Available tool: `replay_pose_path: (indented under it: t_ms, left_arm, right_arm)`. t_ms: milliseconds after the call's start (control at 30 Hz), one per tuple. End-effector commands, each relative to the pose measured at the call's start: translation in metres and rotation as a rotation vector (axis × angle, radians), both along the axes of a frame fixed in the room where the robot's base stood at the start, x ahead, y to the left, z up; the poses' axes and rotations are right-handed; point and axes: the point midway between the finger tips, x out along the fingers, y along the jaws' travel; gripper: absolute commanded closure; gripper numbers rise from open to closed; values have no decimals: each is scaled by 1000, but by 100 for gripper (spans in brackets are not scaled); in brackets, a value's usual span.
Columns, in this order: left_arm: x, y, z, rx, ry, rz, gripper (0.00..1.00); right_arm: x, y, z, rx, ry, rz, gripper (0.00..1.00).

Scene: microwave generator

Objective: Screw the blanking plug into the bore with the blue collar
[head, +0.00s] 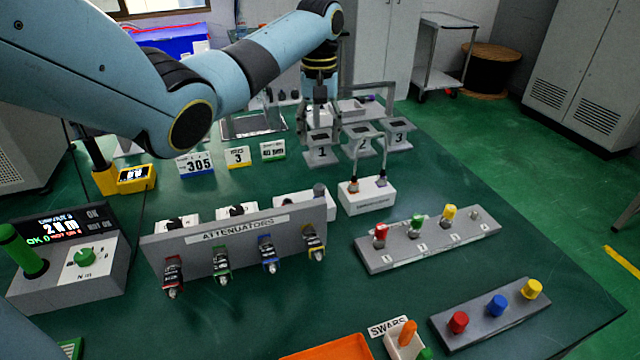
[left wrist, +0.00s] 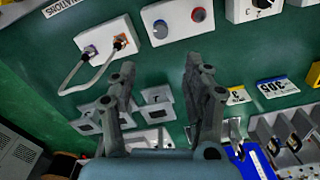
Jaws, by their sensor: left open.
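My left gripper (head: 320,122) is open and hangs over the small grey numbered stands at the back of the bench. In the left wrist view its two fingers (left wrist: 162,75) are spread with nothing between them. A white box carries a blue collar (left wrist: 158,29) and a red collar (left wrist: 199,14); both show in the left wrist view, clear of the fingers. In the head view a white box (head: 290,200) stands partly hidden behind the attenuator panel. I cannot tell which piece is the blanking plug. My right gripper is not in view.
The attenuator panel (head: 190,245) holds several coloured connectors. A white box with a looped cable (head: 367,196) stands in front of the numbered stands (head: 397,133). A grey rack (head: 430,240) with coloured caps and a block (head: 495,312) with coloured knobs lie to the right.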

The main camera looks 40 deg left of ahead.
Motion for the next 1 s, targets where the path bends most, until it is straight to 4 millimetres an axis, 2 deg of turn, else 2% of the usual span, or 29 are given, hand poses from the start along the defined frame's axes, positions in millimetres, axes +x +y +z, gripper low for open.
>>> replay_pose_path:
  t_ms: [33, 233, 467, 800, 1000]
  left_arm:
    - [0, 0, -14, 0, 1, 0, 50]
    - [0, 0, -36, 0, 3, 0, 50]
    - [-1, 0, -56, -1, 4, 1, 50]
    - [-1, 0, -122, -1, 6, 1, 50]
    - [-1, 0, -143, -1, 4, -1, 50]
  right_arm:
    - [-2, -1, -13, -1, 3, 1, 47]
    - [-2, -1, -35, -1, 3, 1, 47]
    - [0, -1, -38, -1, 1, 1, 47]
    - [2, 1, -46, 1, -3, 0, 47]
    - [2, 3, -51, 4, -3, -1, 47]
